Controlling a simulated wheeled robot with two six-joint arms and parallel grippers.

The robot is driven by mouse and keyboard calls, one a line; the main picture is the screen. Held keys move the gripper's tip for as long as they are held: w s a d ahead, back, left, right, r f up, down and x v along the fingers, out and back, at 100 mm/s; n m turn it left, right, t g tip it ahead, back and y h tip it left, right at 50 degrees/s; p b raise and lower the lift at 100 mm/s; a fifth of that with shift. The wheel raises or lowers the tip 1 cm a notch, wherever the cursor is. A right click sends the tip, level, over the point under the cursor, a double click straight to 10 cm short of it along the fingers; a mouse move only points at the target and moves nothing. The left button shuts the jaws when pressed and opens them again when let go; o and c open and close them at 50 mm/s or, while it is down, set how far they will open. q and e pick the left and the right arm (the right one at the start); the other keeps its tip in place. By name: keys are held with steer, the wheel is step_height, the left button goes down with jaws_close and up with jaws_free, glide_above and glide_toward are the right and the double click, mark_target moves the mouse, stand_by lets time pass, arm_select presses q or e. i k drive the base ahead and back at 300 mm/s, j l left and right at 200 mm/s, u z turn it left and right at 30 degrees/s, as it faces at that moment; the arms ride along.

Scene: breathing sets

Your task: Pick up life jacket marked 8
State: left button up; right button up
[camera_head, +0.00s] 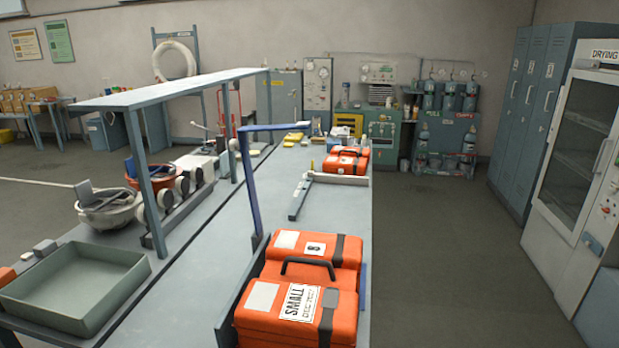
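An orange life jacket pack marked with what looks like an 8 (285,240) sits in a blue-grey rack (227,318) at the front right end of the workbench. It has a dark strap, and a black handle arches in front of it. A second orange pack labelled SMALL (262,324) sits in front of it and hides its lower front. Another orange pack (345,162) lies further back on the bench; no number is readable on it. Neither of my grippers is in view.
A blue post with a horizontal arm (250,190) rises just behind the rack. A grey-green tray (75,285) stands at front left, with bowls and instruments beyond under a raised shelf (180,88). The floor (440,260) right of the bench is clear, up to the drying cabinet (580,150).

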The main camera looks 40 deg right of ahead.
mark_target(304, 294)
steer(key=i+j+z, duration=0.2)
steer(key=z, duration=0.2)
steer(key=i+j+z, duration=0.15)
steer(key=j+z, duration=0.6)
steer(key=i+j+z, duration=0.1)
steer(key=j+z, duration=0.3)
steer(key=j, duration=0.15)
steer(key=j+z, duration=0.4)
steer(key=k+j+z, duration=0.2)
steer(key=j, duration=0.4)
steer(key=i, duration=0.1)
